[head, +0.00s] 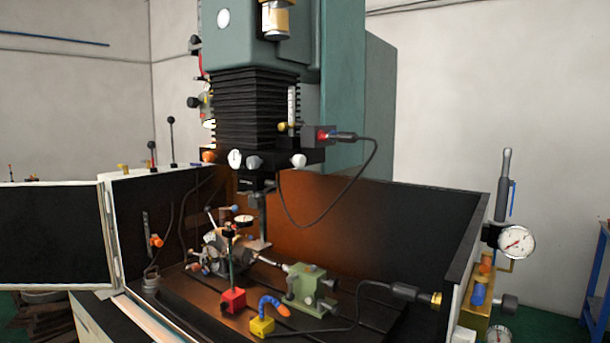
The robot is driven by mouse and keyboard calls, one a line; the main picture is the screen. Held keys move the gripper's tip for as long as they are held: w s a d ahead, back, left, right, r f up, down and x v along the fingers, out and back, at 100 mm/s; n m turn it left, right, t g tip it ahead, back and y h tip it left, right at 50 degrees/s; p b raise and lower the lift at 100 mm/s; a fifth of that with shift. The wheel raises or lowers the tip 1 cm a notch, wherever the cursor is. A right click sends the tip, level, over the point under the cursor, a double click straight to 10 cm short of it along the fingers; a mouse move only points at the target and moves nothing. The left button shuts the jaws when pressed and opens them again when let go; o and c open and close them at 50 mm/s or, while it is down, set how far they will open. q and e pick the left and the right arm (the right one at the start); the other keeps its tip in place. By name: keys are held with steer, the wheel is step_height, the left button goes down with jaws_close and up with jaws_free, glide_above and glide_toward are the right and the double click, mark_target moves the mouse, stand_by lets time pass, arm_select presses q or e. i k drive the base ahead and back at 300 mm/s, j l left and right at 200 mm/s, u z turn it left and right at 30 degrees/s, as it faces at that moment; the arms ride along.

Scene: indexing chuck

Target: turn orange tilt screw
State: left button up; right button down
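The indexing chuck (228,252) sits on the dark slotted table inside the machine enclosure, with several small handles and knobs on it. A small orange knob (195,267) shows at its lower left side; it may be the orange tilt screw, but it is too small to be sure. Other orange parts are a knob (156,241) on the left wall and a knob (208,156) on the machine head's left side. Neither of my grippers is in view.
A green tailstock (306,284), a red block (233,299) and a yellow block (262,327) with a blue-orange hose stand right of and before the chuck. The spindle (263,207) hangs above. A dark door (52,236) stands open at left; a cable (365,318) crosses the front.

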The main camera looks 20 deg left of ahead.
mark_target(208, 158)
steer(key=u, duration=1.3)
steer(key=i+j+u, duration=0.1)
steer(key=j, duration=0.25)
steer(key=i+j+u, duration=0.1)
steer(key=j, duration=0.3)
